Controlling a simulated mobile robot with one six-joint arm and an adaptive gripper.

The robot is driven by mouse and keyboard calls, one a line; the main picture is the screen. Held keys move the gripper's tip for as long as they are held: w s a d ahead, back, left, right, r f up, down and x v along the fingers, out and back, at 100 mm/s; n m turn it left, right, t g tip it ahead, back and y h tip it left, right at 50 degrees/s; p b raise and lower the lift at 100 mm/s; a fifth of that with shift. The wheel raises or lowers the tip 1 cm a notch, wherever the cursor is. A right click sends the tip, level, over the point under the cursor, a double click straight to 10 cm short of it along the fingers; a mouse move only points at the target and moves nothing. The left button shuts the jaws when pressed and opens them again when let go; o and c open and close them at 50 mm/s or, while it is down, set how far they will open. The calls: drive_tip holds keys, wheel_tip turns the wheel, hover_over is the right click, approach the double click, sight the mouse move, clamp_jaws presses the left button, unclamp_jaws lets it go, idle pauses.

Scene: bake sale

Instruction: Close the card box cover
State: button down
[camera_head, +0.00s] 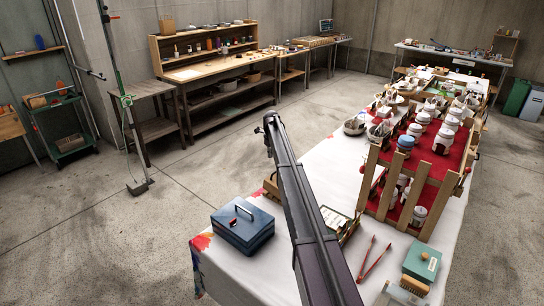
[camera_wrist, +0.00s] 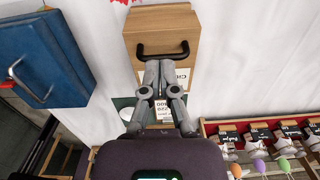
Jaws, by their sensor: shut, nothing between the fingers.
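A wooden box (camera_wrist: 158,22) with a black bar handle (camera_wrist: 162,51) shows at the top middle of the wrist view; I take it to be the card box. A white label (camera_wrist: 180,77) with partly hidden lettering is below the handle. I cannot tell how far its cover is open. My gripper (camera_wrist: 160,66) is shut and empty, its fingertips just below the handle and overlapping the label; contact is unclear. In the head view a small wooden part (camera_head: 270,188) shows left of my arm, which hides the rest.
A blue metal box (camera_head: 242,226) with a handle stands left of my arm, also in the wrist view (camera_wrist: 42,58). A wooden rack (camera_head: 398,200) with jars on red cloth, red tongs (camera_head: 372,258) and a green box (camera_head: 422,260) are to the right. White tablecloth (camera_wrist: 100,20) between is clear.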

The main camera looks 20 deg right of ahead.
drive_tip(key=shift+w+a+r+p, duration=0.2)
drive_tip(key=shift+w+r+p, duration=0.05)
drive_tip(key=shift+r+p, duration=0.4)
drive_tip(key=shift+w+a+r+p, duration=0.25)
drive_tip(key=shift+r+p, duration=0.25)
drive_tip(key=shift+r, duration=0.25)
drive_tip(key=shift+w+a+r+p, duration=0.15)
drive_tip(key=shift+w+r+p, duration=0.1)
drive_tip(key=shift+r+p, duration=0.4)
drive_tip(key=s+a+n, duration=0.4)
drive_tip(key=s+n, duration=0.5)
drive_tip(key=s, duration=0.9)
drive_tip(key=s+a+n, duration=0.3)
drive_tip(key=s+n, duration=0.7)
drive_tip(key=s, duration=0.9)
drive_tip(key=s+a+n, duration=0.4)
drive_tip(key=s+n, duration=0.6)
drive_tip(key=s, duration=0.9)
drive_tip(key=shift+a+g, duration=0.3)
drive_tip(key=shift+a, duration=0.05)
drive_tip(key=shift+s, duration=0.15)
